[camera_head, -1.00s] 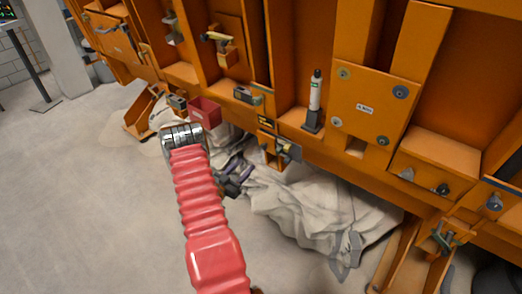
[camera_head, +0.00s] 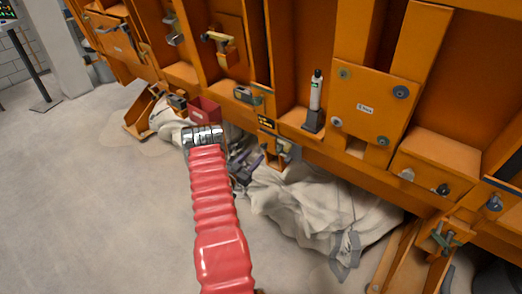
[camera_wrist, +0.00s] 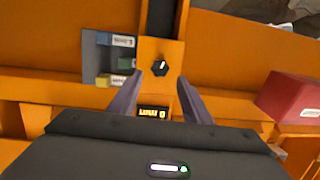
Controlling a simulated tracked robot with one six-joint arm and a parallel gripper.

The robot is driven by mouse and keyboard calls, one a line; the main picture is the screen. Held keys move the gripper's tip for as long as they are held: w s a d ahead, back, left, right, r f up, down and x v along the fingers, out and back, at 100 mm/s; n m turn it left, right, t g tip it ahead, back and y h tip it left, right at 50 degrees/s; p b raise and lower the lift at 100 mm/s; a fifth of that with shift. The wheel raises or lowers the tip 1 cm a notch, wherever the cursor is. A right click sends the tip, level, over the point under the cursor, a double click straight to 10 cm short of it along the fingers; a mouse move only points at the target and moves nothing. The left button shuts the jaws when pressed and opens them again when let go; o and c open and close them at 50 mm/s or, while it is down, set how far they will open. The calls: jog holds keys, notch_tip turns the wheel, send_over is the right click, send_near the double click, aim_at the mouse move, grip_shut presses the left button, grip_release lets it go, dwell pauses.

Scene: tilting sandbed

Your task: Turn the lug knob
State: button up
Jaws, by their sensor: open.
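The lug knob (camera_wrist: 160,66) is a small black round knob with a white pointer mark. It sits on an orange plate in the wrist view, above a black label with yellow lettering (camera_wrist: 152,113). My gripper (camera_wrist: 158,88) is open and empty. Its two grey-purple fingers stand left and right of the line to the knob, with the knob visible beyond their tips and apart from them. In the head view my gripper (camera_head: 258,160) is low at the orange frame, below the black-and-yellow label (camera_head: 266,122); I cannot make out the knob there.
A grey block with labelled parts (camera_wrist: 110,58) is left of the knob in the wrist view. A red bin (camera_wrist: 293,98) is to the right; it also shows in the head view (camera_head: 204,110). Crumpled pale cloth (camera_head: 318,208) lies beneath the orange frame (camera_head: 295,125). Open floor is left.

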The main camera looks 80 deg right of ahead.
aim_at(263, 147)
jog(key=shift+x, duration=3.1)
jog(key=shift+c, duration=0.4)
jog(key=c, duration=0.9)
